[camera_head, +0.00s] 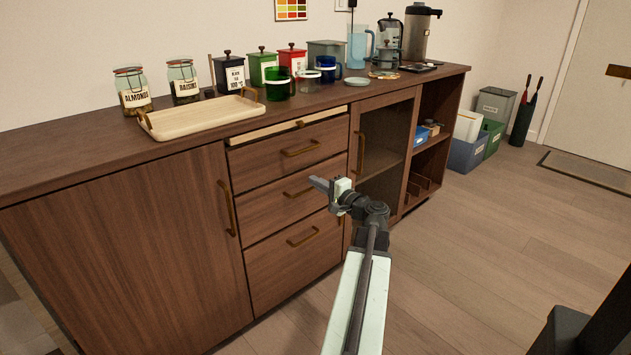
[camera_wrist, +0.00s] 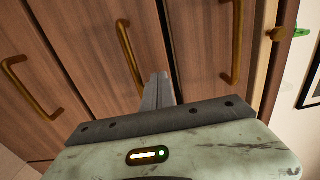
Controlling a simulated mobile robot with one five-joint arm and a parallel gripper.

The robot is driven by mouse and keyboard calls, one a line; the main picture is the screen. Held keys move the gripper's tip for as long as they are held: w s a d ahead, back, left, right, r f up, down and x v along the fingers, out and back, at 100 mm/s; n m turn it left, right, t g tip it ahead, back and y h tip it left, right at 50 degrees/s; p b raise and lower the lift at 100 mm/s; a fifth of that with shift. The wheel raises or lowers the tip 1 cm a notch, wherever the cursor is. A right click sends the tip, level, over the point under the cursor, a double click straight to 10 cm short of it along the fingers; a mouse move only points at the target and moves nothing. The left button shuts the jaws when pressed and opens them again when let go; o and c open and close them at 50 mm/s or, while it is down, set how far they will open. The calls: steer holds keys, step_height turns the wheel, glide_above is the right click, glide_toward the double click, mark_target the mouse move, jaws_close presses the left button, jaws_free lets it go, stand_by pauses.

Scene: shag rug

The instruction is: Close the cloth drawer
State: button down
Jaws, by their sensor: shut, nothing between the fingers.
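The wooden cabinet has a stack of drawers: a top drawer (camera_head: 265,166), a middle drawer (camera_head: 268,209) and a bottom drawer (camera_head: 280,265), each with a brass bar handle. A pale strip (camera_head: 262,134) shows above the top drawer front, with a small brass piece (camera_head: 299,124) on it. No label marks the cloth drawer, and all three fronts look nearly flush. My gripper (camera_head: 318,183) is shut and empty, in front of the right side of the middle drawer. In the wrist view its fingers (camera_wrist: 158,88) point at the drawer fronts; contact cannot be told.
A wooden tray (camera_head: 200,118), jars, tins and mugs stand on the countertop. A cupboard door with a handle (camera_head: 228,208) is left of the drawers. A glass-fronted door (camera_head: 383,135) and open shelves are to the right. The floor (camera_head: 480,240) at right is clear.

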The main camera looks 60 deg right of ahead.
steer(key=v, duration=1.1)
steer(key=shift+s+d, duration=0.15)
